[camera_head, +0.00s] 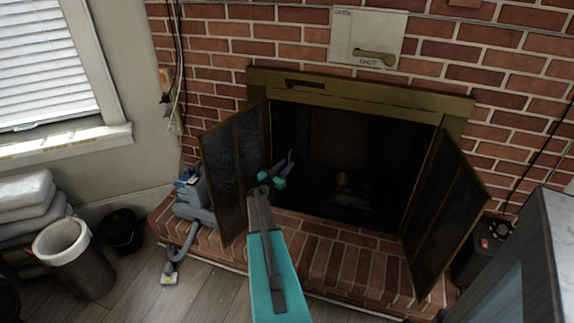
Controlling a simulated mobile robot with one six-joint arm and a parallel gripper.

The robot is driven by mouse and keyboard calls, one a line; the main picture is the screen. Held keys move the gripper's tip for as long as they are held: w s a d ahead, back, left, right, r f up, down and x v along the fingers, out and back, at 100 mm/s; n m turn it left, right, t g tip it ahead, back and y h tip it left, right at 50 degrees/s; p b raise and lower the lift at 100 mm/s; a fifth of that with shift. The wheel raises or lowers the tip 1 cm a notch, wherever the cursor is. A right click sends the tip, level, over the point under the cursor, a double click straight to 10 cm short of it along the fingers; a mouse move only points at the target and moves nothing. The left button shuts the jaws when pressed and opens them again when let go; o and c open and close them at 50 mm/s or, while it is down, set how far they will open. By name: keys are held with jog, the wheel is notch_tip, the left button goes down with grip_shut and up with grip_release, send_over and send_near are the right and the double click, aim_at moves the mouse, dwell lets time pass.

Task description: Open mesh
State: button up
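The fireplace opening is dark, and I cannot make out a mesh screen inside it. Its two framed door panels stand swung outward, the left door (232,165) and the right door (445,215). My arm reaches up from the bottom of the picture. My gripper (286,162) is small, with teal and dark purple parts. It is in front of the opening's left side, close to the right of the left door. I cannot tell whether it touches anything or how far apart its fingers are.
The brick hearth (330,255) runs below the opening. A blue-grey vacuum-like device (197,203) stands left of the left door. A waste bin (75,255) and a black bucket (122,230) are further left. A grey cabinet-like object (545,255) is at the right edge.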

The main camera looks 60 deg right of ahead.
jog(key=a, duration=1.2)
jog(key=shift+a+b, duration=0.15)
jog(key=shift+b, duration=0.25)
